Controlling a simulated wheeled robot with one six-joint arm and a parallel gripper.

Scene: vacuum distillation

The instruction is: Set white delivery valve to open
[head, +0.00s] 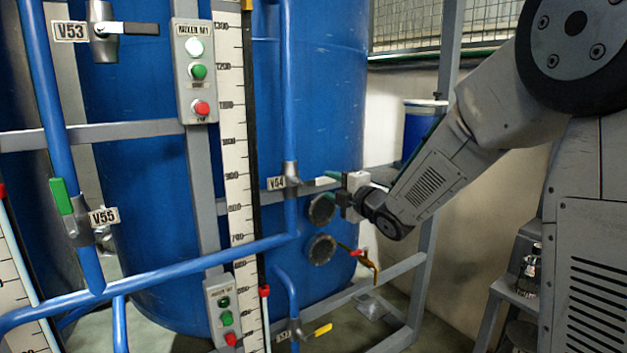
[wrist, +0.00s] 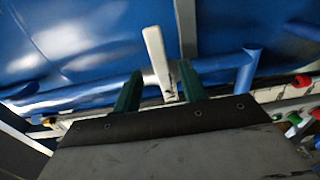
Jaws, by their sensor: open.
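The white valve handle (head: 316,183) sits on the vertical blue pipe (head: 289,130) beside a small tag that looks like V64 or V54. It points sideways to the right, across the pipe. My gripper (head: 343,184) is at the handle's free end, in front of the blue tank. In the wrist view the white handle (wrist: 155,52) stands between the two green fingers of my gripper (wrist: 160,68). The fingers are apart, with a gap visible on both sides of the handle. Any contact is not clear.
A yellow handle (head: 318,331) is below on another pipe. A brass tap with a red handle (head: 367,259) and two round flanges lie under my gripper. A grey frame post (head: 428,240) stands to the right. Valves V53 (head: 104,30) and V55 (head: 80,212) are left.

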